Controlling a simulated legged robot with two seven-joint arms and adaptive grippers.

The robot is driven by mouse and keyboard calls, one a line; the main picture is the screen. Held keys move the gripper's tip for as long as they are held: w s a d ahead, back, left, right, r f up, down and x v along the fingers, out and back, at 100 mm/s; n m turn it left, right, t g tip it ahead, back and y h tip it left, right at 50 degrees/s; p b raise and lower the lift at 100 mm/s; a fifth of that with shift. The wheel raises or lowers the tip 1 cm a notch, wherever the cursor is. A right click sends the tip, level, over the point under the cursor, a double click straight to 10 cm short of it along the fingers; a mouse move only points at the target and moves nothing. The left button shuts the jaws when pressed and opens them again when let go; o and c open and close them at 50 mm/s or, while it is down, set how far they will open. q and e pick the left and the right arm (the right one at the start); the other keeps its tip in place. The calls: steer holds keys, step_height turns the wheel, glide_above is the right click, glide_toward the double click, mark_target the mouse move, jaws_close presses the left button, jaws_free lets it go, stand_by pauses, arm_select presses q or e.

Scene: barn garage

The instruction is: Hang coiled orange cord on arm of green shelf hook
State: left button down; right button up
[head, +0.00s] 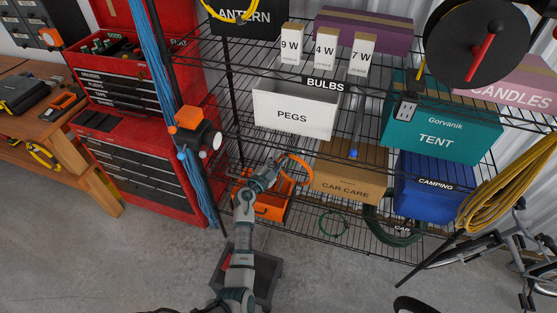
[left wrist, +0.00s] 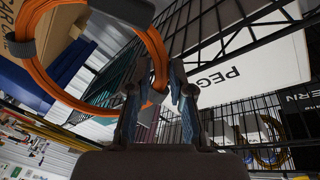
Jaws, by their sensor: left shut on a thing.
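The coiled orange cord (head: 301,167) is a loop at the tip of my left gripper (head: 279,170), in front of the wire shelf. In the left wrist view the orange cord (left wrist: 151,42) curves from the upper left down between the fingers of my left gripper (left wrist: 158,88), which is shut on it. Dark ties wrap the coil. I cannot pick out a green hook for certain. A grey rod with a blue tip (head: 354,152) reaches down in front of the shelf, right of the coil. My right gripper is not in view.
The black wire shelf holds a white PEGS box (head: 293,112), a CAR CARE box (head: 349,184), a teal TENT box (head: 440,130) and a blue CAMPING bin (head: 434,190). Yellow cord (head: 505,190) hangs at right. A red tool cabinet (head: 135,165) stands left, with blue cord beside it.

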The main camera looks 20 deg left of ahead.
arm_select(q)
steer(key=c, duration=1)
jaws_free()
steer(key=shift+d+r, duration=0.1)
steer(key=shift+d, duration=0.15)
steer(key=shift+o, duration=0.2)
steer(key=shift+a, duration=0.1)
